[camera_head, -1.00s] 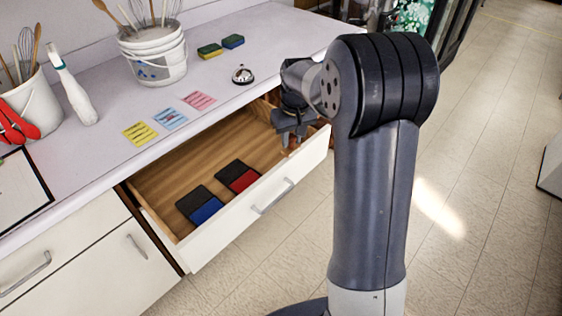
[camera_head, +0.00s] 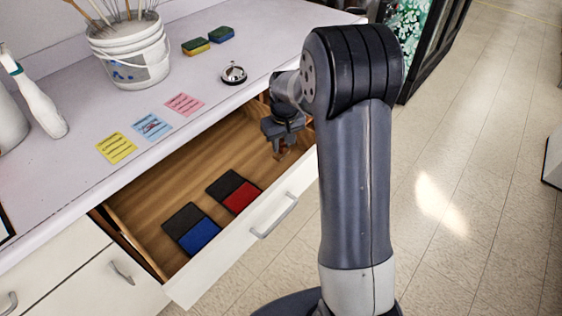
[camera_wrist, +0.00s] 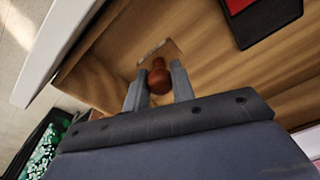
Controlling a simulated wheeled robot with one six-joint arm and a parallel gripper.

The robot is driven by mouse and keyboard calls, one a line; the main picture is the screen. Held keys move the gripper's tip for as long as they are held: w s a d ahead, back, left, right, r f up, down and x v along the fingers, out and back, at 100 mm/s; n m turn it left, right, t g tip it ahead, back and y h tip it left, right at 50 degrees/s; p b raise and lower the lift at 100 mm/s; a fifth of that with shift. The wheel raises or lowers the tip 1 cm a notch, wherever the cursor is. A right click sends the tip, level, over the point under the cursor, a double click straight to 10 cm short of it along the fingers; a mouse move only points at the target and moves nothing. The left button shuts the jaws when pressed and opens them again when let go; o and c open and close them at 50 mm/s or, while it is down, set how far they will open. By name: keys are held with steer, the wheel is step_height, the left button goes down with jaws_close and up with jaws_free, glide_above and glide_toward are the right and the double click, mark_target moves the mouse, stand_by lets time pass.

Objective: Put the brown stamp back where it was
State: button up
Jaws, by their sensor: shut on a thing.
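In the wrist view the brown stamp (camera_wrist: 158,78) is upright between the two fingers of my gripper (camera_wrist: 158,88), which is shut on its knob-like handle. Below the handle is a pale square patch or base; I cannot tell whether it touches the drawer floor. A red-and-black ink pad (camera_head: 240,198) and a blue-and-black ink pad (camera_head: 200,236) lie in the drawer, left of my gripper.
On the counter above the drawer lie yellow (camera_head: 117,148), blue (camera_head: 151,127) and pink (camera_head: 184,104) notes. The drawer front (camera_head: 240,240) borders the open side. The drawer floor between the pads and my gripper is clear.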

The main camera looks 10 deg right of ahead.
mark_target(282, 153)
steer(key=shift+f, duration=3.2)
steer(key=shift+f, duration=0.15)
steer(key=o, duration=0.8)
steer(key=r, duration=0.4)
steer(key=s+r, duration=0.1)
steer(key=r, duration=0.7)
steer(key=shift+s+d+r, duration=0.15)
steer(key=shift+s, duration=0.05)
